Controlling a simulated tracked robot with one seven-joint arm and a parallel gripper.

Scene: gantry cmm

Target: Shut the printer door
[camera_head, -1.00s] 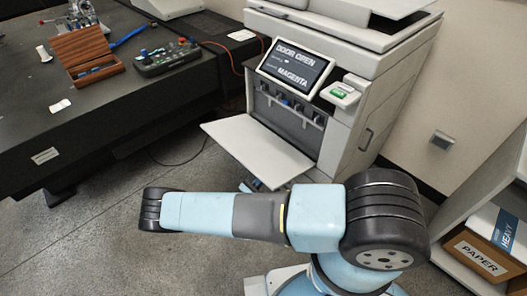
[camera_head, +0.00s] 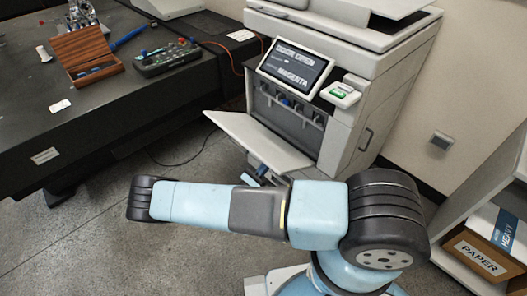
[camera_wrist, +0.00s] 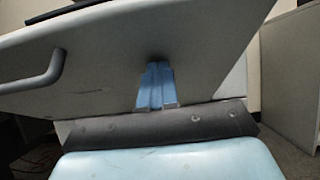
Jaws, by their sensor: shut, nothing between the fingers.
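The printer (camera_head: 375,110) stands at the back right with its screen (camera_head: 297,67) lit; the word "MAGENTA" is readable on it. Its front door (camera_head: 258,140) is hinged at the bottom and hangs open, tilted partly up, its free edge toward the left. The inside with several cartridge slots (camera_head: 290,110) shows behind it. My gripper (camera_head: 262,174) is under the door, partly hidden by my arm. In the wrist view the shut blue fingers (camera_wrist: 156,84) reach up against or very near the door's outer face (camera_wrist: 110,60), beside its handle (camera_wrist: 35,75).
A dark table (camera_head: 100,130) at the left holds a wooden box (camera_head: 88,55) and a control pendant (camera_head: 166,58). A shelf with a paper box (camera_head: 480,250) stands at the right. The floor (camera_head: 90,235) left of my arm is clear.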

